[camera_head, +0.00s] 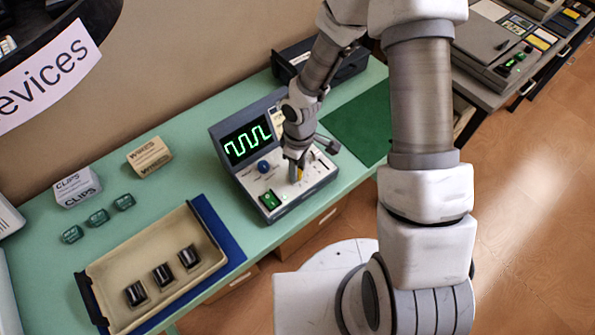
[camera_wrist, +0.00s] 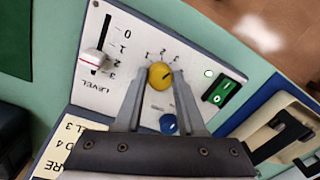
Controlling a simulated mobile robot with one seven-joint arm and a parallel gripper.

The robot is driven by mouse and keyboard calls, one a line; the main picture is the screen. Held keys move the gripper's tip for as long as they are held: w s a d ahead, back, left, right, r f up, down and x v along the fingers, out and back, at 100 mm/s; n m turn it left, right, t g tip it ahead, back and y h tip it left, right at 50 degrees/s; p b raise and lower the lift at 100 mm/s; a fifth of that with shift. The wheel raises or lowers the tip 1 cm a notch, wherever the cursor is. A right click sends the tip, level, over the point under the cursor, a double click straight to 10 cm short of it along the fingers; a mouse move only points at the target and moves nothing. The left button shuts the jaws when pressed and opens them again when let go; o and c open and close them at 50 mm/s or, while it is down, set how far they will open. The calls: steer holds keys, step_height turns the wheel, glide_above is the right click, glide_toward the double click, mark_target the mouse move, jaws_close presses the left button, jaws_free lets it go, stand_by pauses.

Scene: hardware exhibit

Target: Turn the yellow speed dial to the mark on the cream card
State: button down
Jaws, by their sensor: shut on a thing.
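The yellow dial (camera_wrist: 161,76) sits on the white panel of a grey instrument (camera_head: 325,172), with a short dark line on its face and printed numbers around its rim. My gripper (camera_wrist: 161,80) is shut on the dial, one finger on each side. In the head view my gripper (camera_head: 296,172) points down at the panel and hides most of the dial. The cream card (camera_wrist: 58,150) is at the lower left of the wrist view, cut off by my gripper and the frame edge; parts reading "L 3" and "D 4" show.
Beside the dial are a LEVEL slider with a white handle (camera_wrist: 92,62), a blue knob (camera_wrist: 168,123) and a lit green switch (camera_wrist: 221,90). The instrument's screen (camera_head: 246,143) shows a green wave. A tray (camera_head: 188,283) with several black parts stands at the left on the green bench.

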mark_target(301, 172)
steer(key=m+b, duration=0.2)
steer(key=m, duration=0.2)
steer(key=shift+f+m+b, duration=0.1)
steer(key=shift+m+b, duration=0.2)
steer(key=shift+b, duration=0.05)
steer(key=shift+m+b, duration=0.95)
steer(key=shift+m, duration=0.75)
steer(key=c, duration=0.5)
jaws_free()
steer(key=shift+s, duration=0.1)
steer(key=r, duration=0.6)
steer(key=r+p, duration=0.1)
steer(key=r, duration=0.4)
steer(key=d+r, duration=0.1)
steer(key=r, duration=0.5)
steer(key=shift+r+p, duration=0.35)
steer(key=shift+p, duration=0.05)
